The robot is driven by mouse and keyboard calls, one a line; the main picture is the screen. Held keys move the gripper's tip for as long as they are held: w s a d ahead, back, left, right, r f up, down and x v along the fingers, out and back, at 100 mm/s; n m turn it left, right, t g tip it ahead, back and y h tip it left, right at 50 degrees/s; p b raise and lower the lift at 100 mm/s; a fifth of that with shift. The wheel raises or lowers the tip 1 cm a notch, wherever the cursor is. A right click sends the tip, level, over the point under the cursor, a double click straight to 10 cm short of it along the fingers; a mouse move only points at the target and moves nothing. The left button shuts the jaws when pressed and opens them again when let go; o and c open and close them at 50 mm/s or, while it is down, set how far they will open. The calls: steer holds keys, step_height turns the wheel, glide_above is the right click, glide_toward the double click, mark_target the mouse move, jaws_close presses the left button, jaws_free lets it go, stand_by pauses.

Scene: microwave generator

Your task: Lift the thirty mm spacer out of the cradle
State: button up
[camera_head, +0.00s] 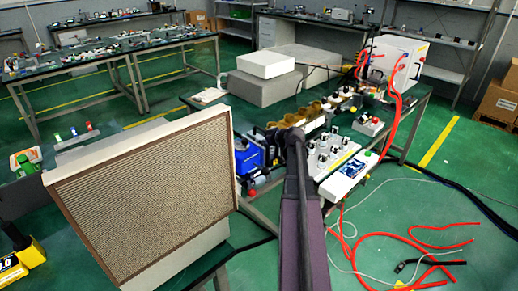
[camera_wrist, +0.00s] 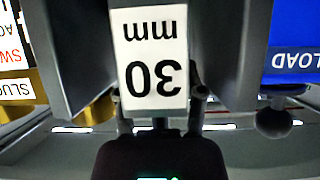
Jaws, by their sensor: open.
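The thirty mm spacer shows in the wrist view by its white label, upside down and reading "30 mm" (camera_wrist: 152,60). Grey blocks (camera_wrist: 225,55) lie on both sides of the label; where the spacer ends and the cradle begins I cannot tell. My gripper (camera_wrist: 161,88) is open, its dark fingers one at each side of the label's lower part. I cannot tell whether they touch the spacer. In the head view my arm reaches over the bench, and its dark end hides the spacer and cradle.
A blue panel marked "LOAD" (camera_wrist: 293,45) is close on the right in the wrist view; brass-coloured parts (camera_wrist: 25,92) are at left. In the head view, a blue device (camera_head: 248,158) and a board with black knobs (camera_head: 328,153) flank my arm. A large mesh panel (camera_head: 145,155) stands front left.

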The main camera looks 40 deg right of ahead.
mark_target(263, 131)
jaws_close()
steer(key=shift+r, duration=0.2)
stand_by(0.4)
steer(key=shift+r+p, duration=1.7)
steer(key=shift+p, duration=0.2)
steer(key=s+d+r+p, duration=0.1)
steer(key=s, duration=1.5)
steer(key=shift+d, duration=0.4)
steer(key=shift+r, duration=0.1)
